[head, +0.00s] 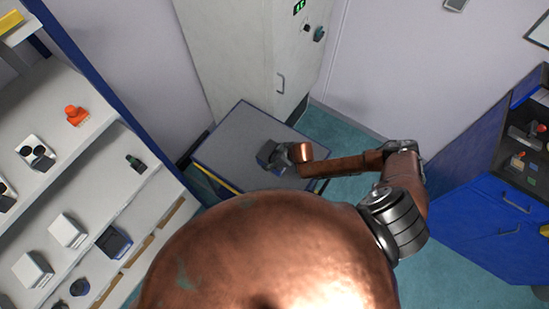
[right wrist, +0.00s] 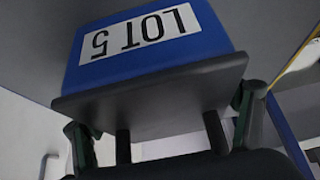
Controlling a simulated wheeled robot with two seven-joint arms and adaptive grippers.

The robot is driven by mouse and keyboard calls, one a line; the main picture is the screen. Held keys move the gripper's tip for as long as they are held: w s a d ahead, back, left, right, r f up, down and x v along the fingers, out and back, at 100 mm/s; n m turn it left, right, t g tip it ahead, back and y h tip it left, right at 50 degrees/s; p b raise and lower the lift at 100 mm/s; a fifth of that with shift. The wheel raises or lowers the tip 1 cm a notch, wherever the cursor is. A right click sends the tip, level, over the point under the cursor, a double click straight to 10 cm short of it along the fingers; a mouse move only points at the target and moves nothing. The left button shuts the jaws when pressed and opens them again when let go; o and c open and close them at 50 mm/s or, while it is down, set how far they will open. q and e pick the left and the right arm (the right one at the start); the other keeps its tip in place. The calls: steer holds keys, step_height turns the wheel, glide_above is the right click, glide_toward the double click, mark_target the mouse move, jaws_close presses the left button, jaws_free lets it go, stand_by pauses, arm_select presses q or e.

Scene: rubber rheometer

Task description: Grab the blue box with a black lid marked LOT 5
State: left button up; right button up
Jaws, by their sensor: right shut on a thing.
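The blue box with a black lid shows close up in the right wrist view (right wrist: 205,45), its white label reading LOT 5. Its black lid faces my right gripper (right wrist: 165,125), whose fingers are on either side of the lid and shut on it. In the head view the box (head: 266,154) is a small dark shape at the tip of my right gripper (head: 279,155), at the grey table top (head: 235,130). I cannot tell if the box rests on the table or is just above it. My left gripper is not in view.
A shelf unit (head: 100,125) at the left holds white boxes (head: 68,231), a dark blue box (head: 113,242) and an orange item (head: 76,116). A tall grey cabinet (head: 245,50) stands behind the table. A blue drawer cabinet (head: 480,210) is at the right.

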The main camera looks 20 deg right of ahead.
steer(key=c, duration=1.1)
steer(key=shift+w+r, duration=0.1)
steer(key=shift+r, duration=0.05)
